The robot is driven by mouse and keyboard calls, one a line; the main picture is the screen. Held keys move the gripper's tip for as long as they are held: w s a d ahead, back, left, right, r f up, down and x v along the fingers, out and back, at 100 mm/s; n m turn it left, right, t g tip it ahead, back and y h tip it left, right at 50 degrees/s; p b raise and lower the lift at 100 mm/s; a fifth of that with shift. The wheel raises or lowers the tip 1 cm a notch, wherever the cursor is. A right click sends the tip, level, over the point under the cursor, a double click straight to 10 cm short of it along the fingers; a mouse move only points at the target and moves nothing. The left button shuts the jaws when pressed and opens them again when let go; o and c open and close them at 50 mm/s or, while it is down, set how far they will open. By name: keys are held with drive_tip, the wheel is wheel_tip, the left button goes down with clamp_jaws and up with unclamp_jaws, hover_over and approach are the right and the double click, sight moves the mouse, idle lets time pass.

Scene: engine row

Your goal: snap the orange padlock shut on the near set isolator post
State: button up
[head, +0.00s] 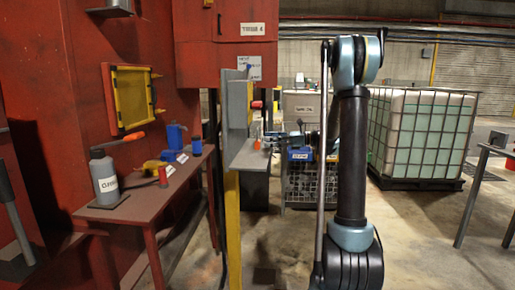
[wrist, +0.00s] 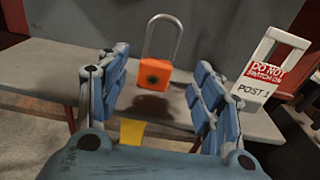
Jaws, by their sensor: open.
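The orange padlock (wrist: 153,78) shows in the wrist view, its grey shackle pointing up in front of a grey upright panel. A dark shadow lies below it on the grey ledge. I cannot tell whether the shackle is latched or what bears the padlock. My gripper (wrist: 158,92) is open, its blue-padded fingers to the left and right of the padlock, with gaps on both sides. A small orange spot (head: 257,144) by the ledge in the head view appears to be the padlock. A white tag (wrist: 265,72) reading "DO NOT SWITCH ON" and "POST 1" is right of the gripper.
The grey panel (head: 237,105) and ledge (head: 248,158) stand on a yellow post (head: 232,225). A red bench (head: 140,203) with a grey bottle (head: 104,178) and tools is at left. A caged tank (head: 425,133) is behind at right.

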sight(258, 141)
drive_tip(key=shift+a+f, duration=0.2)
drive_tip(key=shift+a, duration=1.35)
drive_tip(key=shift+a+f, duration=0.2)
drive_tip(key=shift+a, duration=1.3)
drive_tip(key=c, duration=1.3)
